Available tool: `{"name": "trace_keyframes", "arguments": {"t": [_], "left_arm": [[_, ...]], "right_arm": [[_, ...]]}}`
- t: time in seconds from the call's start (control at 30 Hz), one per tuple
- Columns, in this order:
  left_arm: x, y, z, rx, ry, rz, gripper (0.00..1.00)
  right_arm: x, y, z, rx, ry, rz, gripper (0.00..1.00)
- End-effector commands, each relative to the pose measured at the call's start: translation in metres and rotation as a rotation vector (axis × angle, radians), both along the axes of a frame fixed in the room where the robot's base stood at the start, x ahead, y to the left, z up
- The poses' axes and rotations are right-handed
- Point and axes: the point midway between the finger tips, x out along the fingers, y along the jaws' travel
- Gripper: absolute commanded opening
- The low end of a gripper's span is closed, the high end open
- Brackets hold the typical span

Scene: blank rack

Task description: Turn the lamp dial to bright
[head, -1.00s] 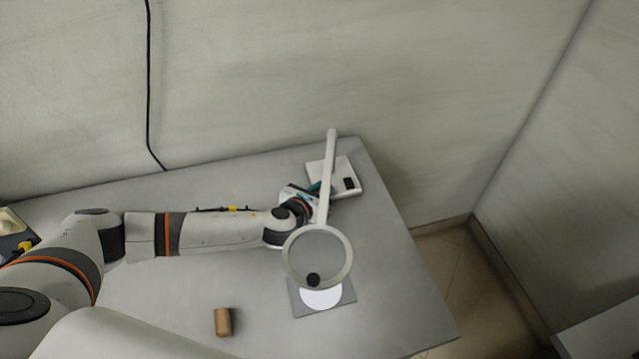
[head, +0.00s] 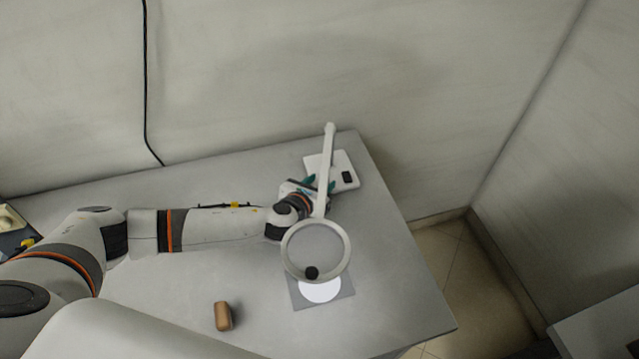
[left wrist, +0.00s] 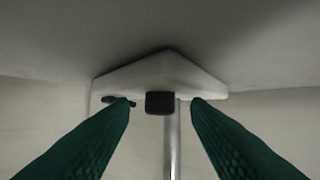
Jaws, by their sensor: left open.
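The white lamp has a flat base (head: 344,163) at the back right of the table, a slanting arm (head: 327,165) and a ring head (head: 345,262). A dark block (head: 348,177) sits on the base's right part. In the left wrist view the pale base (left wrist: 165,75) shows with a dark block (left wrist: 160,102) at its middle and a small dark piece at its left, partly behind a fingertip. I cannot tell which is the dial. My left gripper (head: 320,184) is open at the base, its green fingers (left wrist: 160,108) on either side of the middle block, apparently apart from it. My right gripper is out of view.
A grey pad with a white disc (head: 320,291) lies under the ring, where a dark round piece (head: 312,272) shows. A brown block (head: 222,316) stands at the front. A black cable (head: 146,90) hangs on the wall. The table's right edge is close to the lamp.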

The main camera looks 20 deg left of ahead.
Motion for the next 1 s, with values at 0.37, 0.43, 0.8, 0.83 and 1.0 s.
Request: {"name": "trace_keyframes", "arguments": {"t": [0.37,0.43,0.8,0.83,1.0], "left_arm": [[-0.043,0.006,0.017,-0.001,0.001,-0.002,0.43],[-0.052,0.008,0.021,0.000,0.002,-0.001,0.43],[-0.068,0.010,0.029,0.000,0.000,0.000,0.43],[-0.068,0.010,0.029,0.000,0.000,0.000,0.43],[-0.068,0.010,0.029,-0.001,0.000,0.000,0.43]], "right_arm": [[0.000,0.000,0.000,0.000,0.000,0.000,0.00],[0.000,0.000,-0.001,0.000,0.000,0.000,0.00],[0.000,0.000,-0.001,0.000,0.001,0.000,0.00],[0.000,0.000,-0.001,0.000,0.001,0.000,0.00],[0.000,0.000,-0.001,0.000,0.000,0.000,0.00]]}}
